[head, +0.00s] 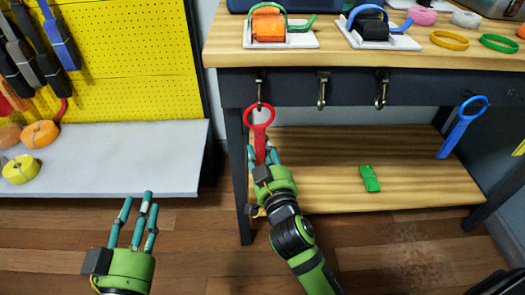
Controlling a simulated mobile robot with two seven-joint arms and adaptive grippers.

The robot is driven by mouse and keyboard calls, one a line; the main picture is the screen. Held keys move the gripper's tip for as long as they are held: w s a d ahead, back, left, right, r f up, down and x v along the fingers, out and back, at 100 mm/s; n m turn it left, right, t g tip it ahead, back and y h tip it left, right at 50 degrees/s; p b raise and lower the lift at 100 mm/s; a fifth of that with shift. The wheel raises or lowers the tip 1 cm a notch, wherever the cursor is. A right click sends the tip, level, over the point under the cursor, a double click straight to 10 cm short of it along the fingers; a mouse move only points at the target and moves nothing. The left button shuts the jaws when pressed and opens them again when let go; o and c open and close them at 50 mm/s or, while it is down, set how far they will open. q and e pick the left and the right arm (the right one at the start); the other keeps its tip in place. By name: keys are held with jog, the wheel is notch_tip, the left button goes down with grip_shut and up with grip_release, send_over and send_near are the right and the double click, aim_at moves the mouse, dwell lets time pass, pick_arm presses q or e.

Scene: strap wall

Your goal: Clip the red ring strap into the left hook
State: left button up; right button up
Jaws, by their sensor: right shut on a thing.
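The left hook (259,88) hangs from the dark front rail of the bench. The top of the red ring shows at the lower end of this hook; I cannot tell whether they touch or the ring is only in front of it. My left gripper (137,222) is open and empty, with fingers spread, over the floor at the lower left.
A middle hook (322,90) and a right hook (381,89) hang on the same rail. A blue ring strap (462,124) is at the right leg. A green piece (369,178) lies on the lower shelf (330,192). A yellow pegboard (120,45) stands left.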

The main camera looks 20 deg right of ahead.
jog(key=o, duration=1.2)
jog(key=shift+o, duration=0.2)
